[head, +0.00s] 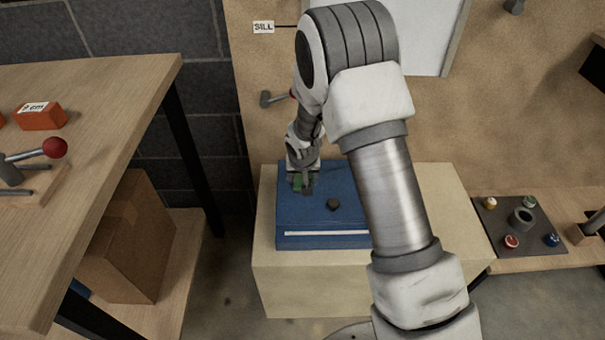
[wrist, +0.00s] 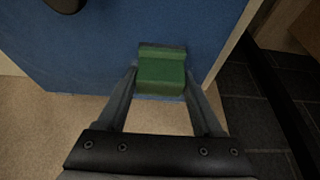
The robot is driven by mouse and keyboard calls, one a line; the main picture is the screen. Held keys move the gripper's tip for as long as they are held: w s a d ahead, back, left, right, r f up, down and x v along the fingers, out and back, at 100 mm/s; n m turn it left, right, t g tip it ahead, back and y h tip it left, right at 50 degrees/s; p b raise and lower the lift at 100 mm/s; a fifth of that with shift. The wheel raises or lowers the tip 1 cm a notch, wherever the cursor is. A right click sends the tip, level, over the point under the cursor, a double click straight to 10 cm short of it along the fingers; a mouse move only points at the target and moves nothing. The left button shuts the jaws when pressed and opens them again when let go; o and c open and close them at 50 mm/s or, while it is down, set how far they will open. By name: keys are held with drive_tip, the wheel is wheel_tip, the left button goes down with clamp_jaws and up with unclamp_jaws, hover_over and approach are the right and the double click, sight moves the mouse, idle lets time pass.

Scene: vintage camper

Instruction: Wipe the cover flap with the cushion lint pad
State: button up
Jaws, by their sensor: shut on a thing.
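The cushion lint pad, which I take to be the green block (wrist: 162,70), is held between the two fingers of my gripper (wrist: 163,92) in the wrist view. My arm hides the right part of the blue block.
A dark knob or lump (head: 333,204) sits on the blue top. The blue block rests on a pale wooden box (head: 300,285). A wooden bench (head: 90,90) with an orange block (head: 40,116) stands at left. A dark board with coloured knobs (head: 520,245) lies at right.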

drive_tip(key=shift+a, duration=0.85)
drive_tip(key=shift+w+b, duration=0.3)
drive_tip(key=shift+w, duration=3.25)
drive_tip(key=shift+r, duration=0.1)
drive_tip(key=shift+r+p, duration=1.65)
drive_tip(key=shift+r, duration=1.3)
wheel_tip(320, 180, up, 3)
drive_tip(key=shift+p, duration=0.75)
